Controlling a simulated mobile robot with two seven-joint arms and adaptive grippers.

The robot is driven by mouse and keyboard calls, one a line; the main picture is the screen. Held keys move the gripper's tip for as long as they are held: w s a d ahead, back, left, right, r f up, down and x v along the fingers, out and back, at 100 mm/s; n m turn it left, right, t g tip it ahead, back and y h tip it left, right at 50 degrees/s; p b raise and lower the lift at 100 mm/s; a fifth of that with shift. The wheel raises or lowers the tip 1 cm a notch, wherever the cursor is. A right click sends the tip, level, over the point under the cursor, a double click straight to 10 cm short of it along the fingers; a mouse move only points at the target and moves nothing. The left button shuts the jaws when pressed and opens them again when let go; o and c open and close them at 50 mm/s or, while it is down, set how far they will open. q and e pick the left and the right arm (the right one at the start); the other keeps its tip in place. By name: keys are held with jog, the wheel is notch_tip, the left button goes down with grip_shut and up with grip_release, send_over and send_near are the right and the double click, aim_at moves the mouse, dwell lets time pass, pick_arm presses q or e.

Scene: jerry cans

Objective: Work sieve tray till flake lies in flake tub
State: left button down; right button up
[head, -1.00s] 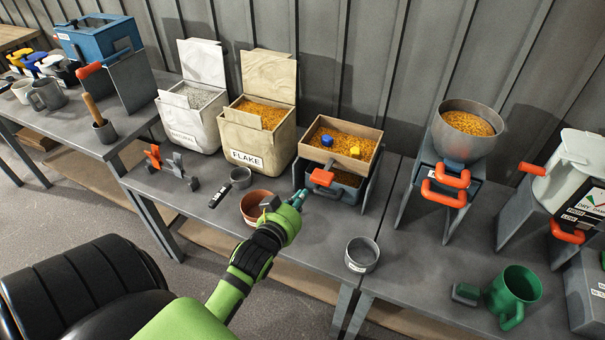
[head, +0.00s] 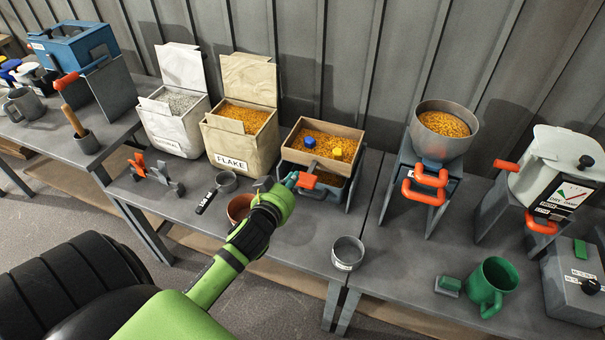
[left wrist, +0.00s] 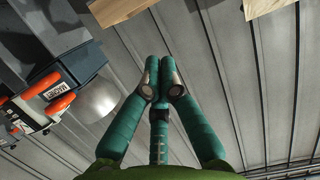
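The sieve tray (head: 350,147) is a wooden frame filled with golden flake, with a blue and a yellow knob on it. It sits over a dark blue tub (head: 330,191), whose inside is mostly hidden. An orange handle (head: 307,181) sticks out at the front. A cream box labelled FLAKE (head: 232,147) stands to its left, also full of golden flake. My left gripper (head: 291,180) is at the handle's left end; contact is unclear. In the left wrist view its green fingers (left wrist: 160,82) are drawn together with nothing visible between them. My right gripper is not in view.
A white box of pale grains (head: 175,125) stands further left. A terracotta pot (head: 239,207) sits close under my left wrist. A grey cup (head: 347,253) stands near the front edge. A hopper of flake (head: 443,125) with orange handles is to the right.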

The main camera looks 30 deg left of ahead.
pick_arm(q)
send_over(302, 182)
jog(key=shift+s+d+f+p, duration=0.1)
jog(key=shift+f+p, duration=0.1)
jog(key=shift+f, duration=0.2)
jog(key=shift+s+f+p, duration=0.1)
jog(key=shift+f+p, duration=0.05)
jog(key=shift+f, duration=0.2)
jog(key=f, duration=0.3)
jog(key=shift+w+f, duration=0.2)
jog(key=shift+w, duration=0.1)
jog(key=shift+f, duration=0.45)
